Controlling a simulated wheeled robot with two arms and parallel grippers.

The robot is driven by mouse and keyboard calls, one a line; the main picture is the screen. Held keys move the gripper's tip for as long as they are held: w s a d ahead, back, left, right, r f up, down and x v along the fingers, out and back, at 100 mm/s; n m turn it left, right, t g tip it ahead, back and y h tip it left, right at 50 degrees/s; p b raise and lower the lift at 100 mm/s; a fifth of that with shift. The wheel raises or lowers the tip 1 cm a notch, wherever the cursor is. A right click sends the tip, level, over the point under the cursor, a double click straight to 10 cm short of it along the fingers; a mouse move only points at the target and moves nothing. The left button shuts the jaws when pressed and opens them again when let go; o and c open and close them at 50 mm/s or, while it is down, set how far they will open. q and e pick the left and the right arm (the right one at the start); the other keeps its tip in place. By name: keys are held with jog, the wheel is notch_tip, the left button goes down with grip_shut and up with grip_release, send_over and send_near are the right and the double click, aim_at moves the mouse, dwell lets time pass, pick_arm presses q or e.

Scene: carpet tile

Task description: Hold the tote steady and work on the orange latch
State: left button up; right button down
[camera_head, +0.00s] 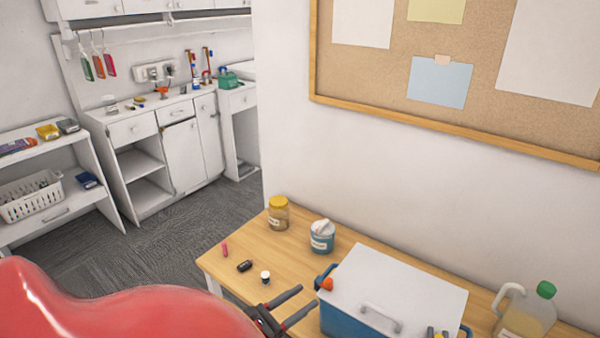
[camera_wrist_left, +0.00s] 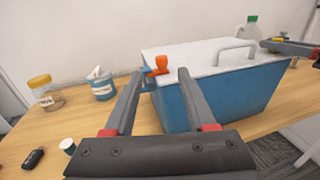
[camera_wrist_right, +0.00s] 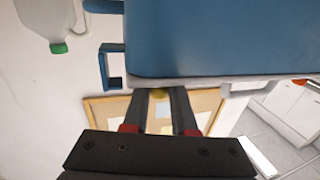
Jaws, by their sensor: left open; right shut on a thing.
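The blue tote (camera_head: 345,318) with a white lid (camera_head: 395,282) stands on the wooden table. A grey handle (camera_head: 381,318) is on the lid. The orange latch (camera_head: 326,284) is at the tote's left end, beside a blue bracket. My left gripper (camera_head: 309,297) is open just short of the latch. In the left wrist view the latch (camera_wrist_left: 158,66) shows beyond and between the fingertips, with no clear contact. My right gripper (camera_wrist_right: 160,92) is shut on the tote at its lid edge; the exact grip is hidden. The tote fills the top of the right wrist view (camera_wrist_right: 220,35).
A yellow-lidded jar (camera_head: 278,214), a blue-and-white tub (camera_head: 322,237), a white-capped bottle (camera_head: 265,277), a black item (camera_head: 244,266) and a pink item (camera_head: 224,249) lie left of the tote. A green-capped jug (camera_head: 527,315) stands right. A red rounded surface (camera_head: 120,315) blocks the lower left.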

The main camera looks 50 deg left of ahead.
jog(key=c, duration=0.6)
grip_release()
jog(key=shift+c, duration=0.2)
